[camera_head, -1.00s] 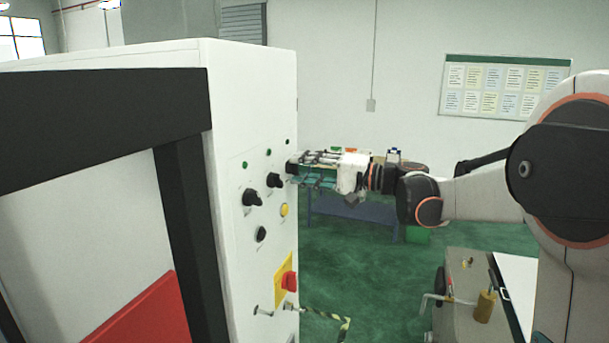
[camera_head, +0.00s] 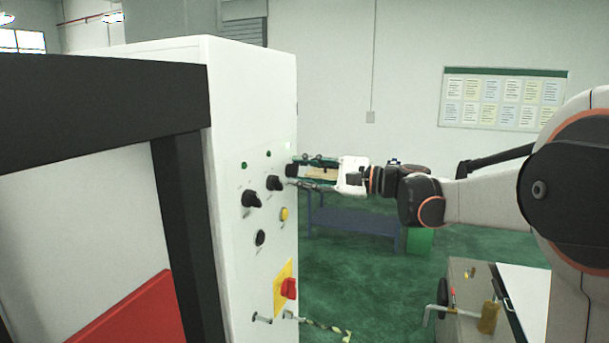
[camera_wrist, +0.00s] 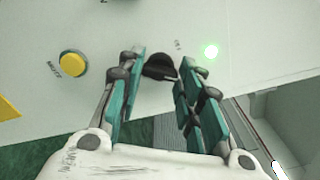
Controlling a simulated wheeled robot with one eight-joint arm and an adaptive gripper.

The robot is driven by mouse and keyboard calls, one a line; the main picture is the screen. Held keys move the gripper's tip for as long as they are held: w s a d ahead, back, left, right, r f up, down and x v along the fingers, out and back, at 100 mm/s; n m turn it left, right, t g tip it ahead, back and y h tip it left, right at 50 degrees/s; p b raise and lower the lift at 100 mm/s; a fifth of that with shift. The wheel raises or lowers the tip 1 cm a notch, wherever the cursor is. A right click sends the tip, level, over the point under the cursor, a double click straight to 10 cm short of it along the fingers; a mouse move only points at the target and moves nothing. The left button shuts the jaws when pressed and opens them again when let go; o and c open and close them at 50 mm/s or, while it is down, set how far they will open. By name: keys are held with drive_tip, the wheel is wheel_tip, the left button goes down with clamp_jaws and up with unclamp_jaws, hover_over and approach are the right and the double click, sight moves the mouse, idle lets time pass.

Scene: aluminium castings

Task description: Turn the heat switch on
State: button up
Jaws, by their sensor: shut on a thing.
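A white control cabinet (camera_head: 252,90) stands at the left, with black rotary switches on its side panel. My gripper (camera_head: 298,171) reaches in from the right and is shut on the farthest black switch (camera_head: 291,170). In the wrist view this switch (camera_wrist: 159,67) sits between the teal fingers of my gripper (camera_wrist: 160,75), its lower part close to the right finger. A lit green lamp (camera_wrist: 211,51) is beside it; its pale glow (camera_head: 288,146) also shows in the head view. The switch labels are too small to read.
Two other black switches (camera_head: 251,199) (camera_head: 274,182), a yellow button (camera_head: 284,214), a black button (camera_head: 260,238) and a red switch on a yellow plate (camera_head: 288,289) share the panel. A blue-framed table (camera_head: 350,219) stands behind my gripper. Green floor is open at the centre right.

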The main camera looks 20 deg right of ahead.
idle(0.4)
drive_tip(key=o, duration=1.1)
drive_tip(key=shift+c, duration=0.2)
drive_tip(key=v, duration=1.2)
